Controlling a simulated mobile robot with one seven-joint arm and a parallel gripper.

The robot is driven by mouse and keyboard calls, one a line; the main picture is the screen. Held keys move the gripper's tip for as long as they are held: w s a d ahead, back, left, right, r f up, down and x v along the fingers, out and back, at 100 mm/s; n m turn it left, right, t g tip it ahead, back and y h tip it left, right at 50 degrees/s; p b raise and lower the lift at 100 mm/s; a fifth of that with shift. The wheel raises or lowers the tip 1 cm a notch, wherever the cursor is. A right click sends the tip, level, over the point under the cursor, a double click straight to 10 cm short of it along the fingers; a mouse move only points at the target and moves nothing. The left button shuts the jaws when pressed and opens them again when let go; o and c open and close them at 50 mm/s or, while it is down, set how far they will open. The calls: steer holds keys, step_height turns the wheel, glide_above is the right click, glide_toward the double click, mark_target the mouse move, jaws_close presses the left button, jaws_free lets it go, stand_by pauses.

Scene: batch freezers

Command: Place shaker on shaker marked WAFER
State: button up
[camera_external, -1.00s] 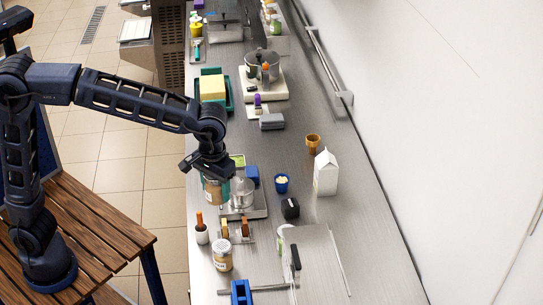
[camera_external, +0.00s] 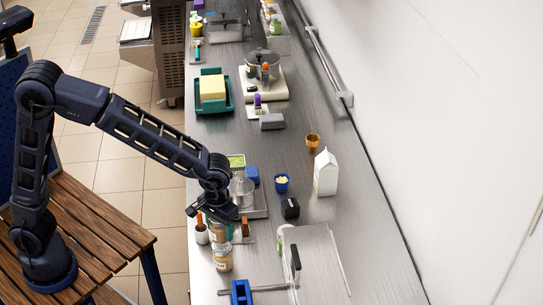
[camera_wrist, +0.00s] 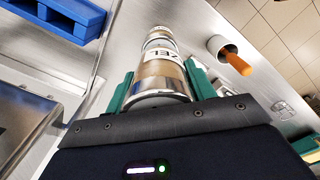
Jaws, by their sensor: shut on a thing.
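My gripper (camera_external: 216,213) is shut on a shaker (camera_external: 221,231) with a brown body and metal ends. In the wrist view the held shaker (camera_wrist: 161,72) sits between the two teal fingers, its label partly readable as "ZEL". Another shaker (camera_external: 223,259) with a pale label and silver lid stands on the counter. In the external view the held shaker appears right above this standing shaker, nearly in line with it. A second silver top (camera_wrist: 158,36) shows beyond the held shaker in the wrist view. I cannot tell whether the two touch. The WAFER lettering is not readable.
An orange-handled tool in a white cup (camera_external: 201,232) stands close left. A blue pallet-like block (camera_external: 241,293) lies in front. A metal pot (camera_external: 242,190) on a tray is behind, and a metal box (camera_external: 318,262) stands right. The counter's left edge is near.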

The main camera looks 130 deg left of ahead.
mark_target(221, 235)
steer(key=shift+f, duration=1.45)
steer(key=shift+f, duration=0.15)
steer(key=o, duration=1)
steer(key=shift+o, duration=0.2)
